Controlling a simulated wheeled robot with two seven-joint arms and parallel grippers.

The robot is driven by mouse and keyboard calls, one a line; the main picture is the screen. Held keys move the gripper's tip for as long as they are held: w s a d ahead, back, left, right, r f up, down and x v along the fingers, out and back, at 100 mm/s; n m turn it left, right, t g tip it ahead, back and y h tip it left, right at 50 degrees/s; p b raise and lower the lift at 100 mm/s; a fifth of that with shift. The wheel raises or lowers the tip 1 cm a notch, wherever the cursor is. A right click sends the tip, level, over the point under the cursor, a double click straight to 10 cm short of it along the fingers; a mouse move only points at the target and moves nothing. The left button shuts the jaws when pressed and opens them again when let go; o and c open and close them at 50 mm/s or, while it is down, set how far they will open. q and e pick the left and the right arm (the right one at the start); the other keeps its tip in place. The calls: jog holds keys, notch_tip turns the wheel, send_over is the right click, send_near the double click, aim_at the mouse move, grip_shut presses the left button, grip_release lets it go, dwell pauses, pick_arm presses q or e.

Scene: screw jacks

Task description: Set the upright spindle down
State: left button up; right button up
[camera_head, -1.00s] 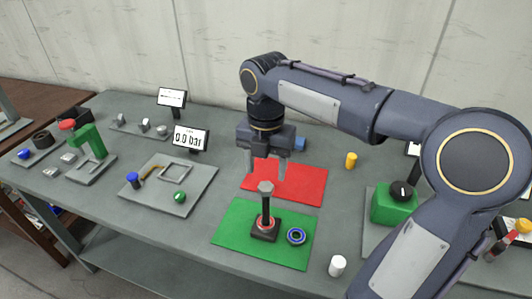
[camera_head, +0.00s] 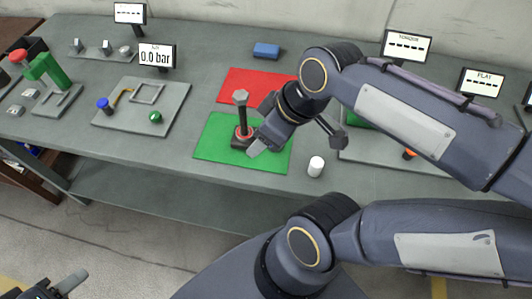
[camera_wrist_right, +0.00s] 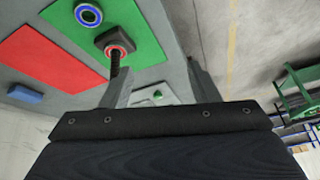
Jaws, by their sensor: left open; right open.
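The spindle (camera_head: 241,115) stands upright with its grey hex head on top. Its foot is in the dark base (camera_head: 241,141) with a red ring, on the green mat (camera_head: 212,147). The wrist view shows the base (camera_wrist_right: 113,42) and the dark threaded shaft (camera_wrist_right: 115,68), partly behind a finger. My right gripper (camera_head: 262,128) is just right of the spindle, apart from it as far as I can tell; its fingers (camera_wrist_right: 158,85) are open and empty. My left gripper (camera_head: 60,287) is open at the bottom left, away from the bench. A blue-ringed bearing (camera_wrist_right: 88,14) lies on the green mat, hidden in the head view.
A red mat (camera_head: 240,84) lies behind the green one, with a blue block (camera_head: 266,50) beyond. A white cylinder (camera_head: 316,166) stands right of the green mat. A grey plate (camera_head: 177,95) with small parts lies left. My right arm covers much of the right side.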

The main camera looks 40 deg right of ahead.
jog(key=s+f+m, duration=0.1)
jog(key=m, duration=0.1)
jog(key=a+f+m, duration=0.1)
jog(key=m, duration=0.1)
jog(key=s+f+m+t, duration=0.1)
jog(key=m, duration=0.1)
jog(key=shift+s+a+f+y, duration=0.1)
jog(key=shift+s+a+y, duration=0.2)
jog(key=shift+a+y, duration=0.1)
dwell(0.7)
